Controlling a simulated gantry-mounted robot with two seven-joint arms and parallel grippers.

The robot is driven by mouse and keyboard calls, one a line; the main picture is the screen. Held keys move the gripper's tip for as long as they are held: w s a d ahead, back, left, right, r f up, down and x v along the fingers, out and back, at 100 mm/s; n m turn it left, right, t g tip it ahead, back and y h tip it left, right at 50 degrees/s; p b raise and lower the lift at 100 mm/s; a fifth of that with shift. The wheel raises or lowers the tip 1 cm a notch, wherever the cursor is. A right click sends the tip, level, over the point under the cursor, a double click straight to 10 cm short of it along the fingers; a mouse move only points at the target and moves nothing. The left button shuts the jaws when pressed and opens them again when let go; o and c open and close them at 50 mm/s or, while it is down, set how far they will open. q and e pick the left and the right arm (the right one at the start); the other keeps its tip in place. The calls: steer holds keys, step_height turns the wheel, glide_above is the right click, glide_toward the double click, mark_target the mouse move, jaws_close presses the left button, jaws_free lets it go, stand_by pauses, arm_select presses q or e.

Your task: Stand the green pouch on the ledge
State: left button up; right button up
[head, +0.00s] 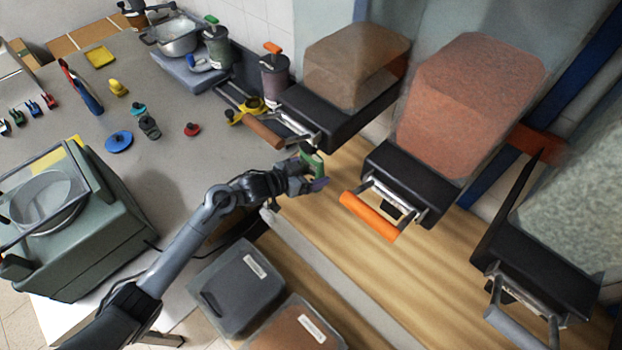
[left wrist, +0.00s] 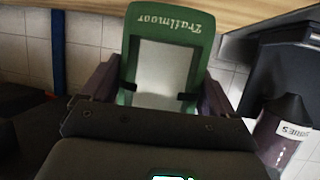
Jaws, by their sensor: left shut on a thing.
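The green pouch (head: 313,163) is in my left gripper (head: 308,178), above the left end of the wooden ledge (head: 345,272) below the dispensers. In the left wrist view the pouch (left wrist: 170,27) has a pale panel and lettering that appears upside down. My left gripper (left wrist: 160,96) is shut on it there, one dark finger on each side. The wooden edge shows along the top of that view. I cannot tell whether the pouch touches anything below. My right gripper is not in view.
Dispensers with an orange handle (head: 369,216), a brown handle (head: 262,131) and a grey handle (head: 512,329) overhang the wood. Lidded bins (head: 232,284) stand in front of it. A grey-green machine (head: 90,235) sits on the worktop at left. Bare wood lies right of my gripper.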

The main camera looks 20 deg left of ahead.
mark_target(311, 180)
arm_select(q)
steer(key=shift+f, duration=2)
steer(key=shift+f, duration=0.1)
steer(key=shift+f, duration=0.15)
steer(key=o, duration=0.8)
